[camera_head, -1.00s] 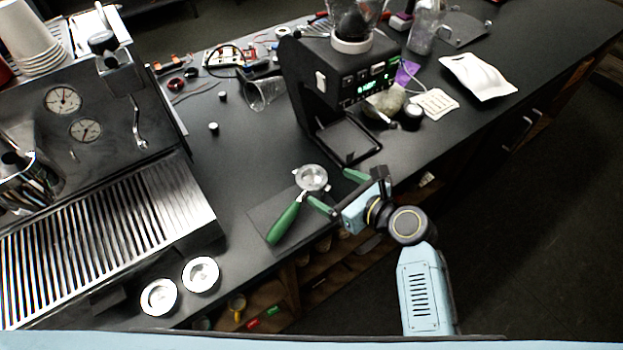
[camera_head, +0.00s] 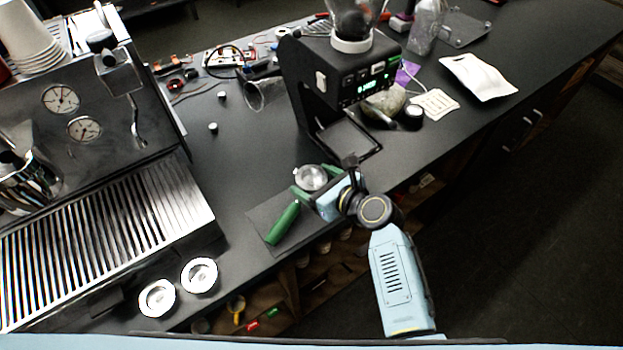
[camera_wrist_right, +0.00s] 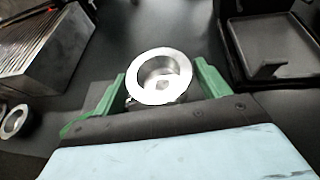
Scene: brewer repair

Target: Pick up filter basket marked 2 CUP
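The basket also shows in the right wrist view (camera_wrist_right: 161,77). My right gripper (camera_head: 314,184) is open around the basket. Its two green fingers stand on either side, with a gap visible to the rim in the right wrist view (camera_wrist_right: 162,74). Two other round metal baskets (camera_head: 157,298) (camera_head: 200,275) sit on the counter at the lower left. I cannot read a 2 CUP mark on any of them. My left gripper is not in view.
The espresso machine's slatted drip tray (camera_head: 120,230) is at the left. A black grinder (camera_head: 335,90) stands close behind the portafilter. A clear cup (camera_head: 262,93) and small parts lie farther back.

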